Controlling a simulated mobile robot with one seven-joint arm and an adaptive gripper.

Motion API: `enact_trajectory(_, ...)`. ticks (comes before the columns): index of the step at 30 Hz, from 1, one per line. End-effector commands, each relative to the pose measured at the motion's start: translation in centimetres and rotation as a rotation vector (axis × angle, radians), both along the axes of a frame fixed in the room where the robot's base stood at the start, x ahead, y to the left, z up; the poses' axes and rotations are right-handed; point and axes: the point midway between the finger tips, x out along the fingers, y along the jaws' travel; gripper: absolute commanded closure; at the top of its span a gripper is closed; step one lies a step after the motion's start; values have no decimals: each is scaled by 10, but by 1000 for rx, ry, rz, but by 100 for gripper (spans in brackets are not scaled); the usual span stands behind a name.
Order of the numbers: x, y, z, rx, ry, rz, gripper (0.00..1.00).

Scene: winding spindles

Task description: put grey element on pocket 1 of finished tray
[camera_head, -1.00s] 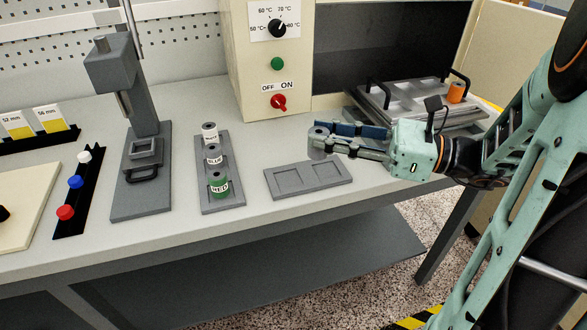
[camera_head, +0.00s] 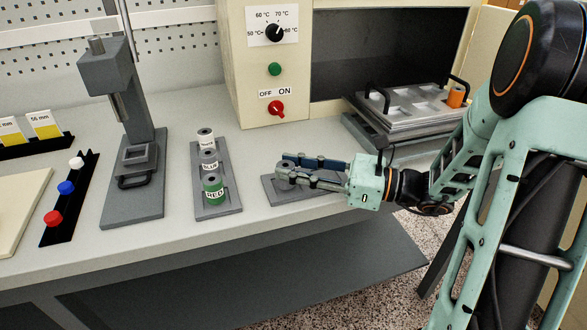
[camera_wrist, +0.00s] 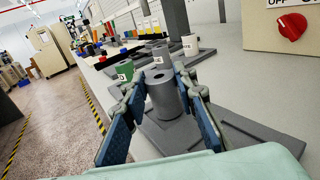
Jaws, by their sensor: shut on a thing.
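The grey element (camera_head: 286,178) is a short upright cylinder with a hole in its top. It also shows in the wrist view (camera_wrist: 163,98). My gripper (camera_head: 288,170) is shut on it, one finger on each side. The finished tray (camera_head: 278,197) is a flat grey plate with two square pockets on the bench. The element is over the tray's left pocket, low and close to it. The fingers hide part of the tray, and I cannot tell whether the element touches the pocket floor. In the wrist view the tray (camera_wrist: 245,132) lies beneath the fingers.
A press (camera_head: 135,150) stands further left. The heater box (camera_head: 268,75) is behind.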

Motion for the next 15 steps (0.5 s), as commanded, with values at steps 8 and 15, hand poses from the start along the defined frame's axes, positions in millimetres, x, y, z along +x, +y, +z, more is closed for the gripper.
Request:
enact_trajectory(8, 0, 0, -3, 0, 0, 0, 66)
enact_trajectory(15, 0, 0, -3, 0, 0, 0, 57)
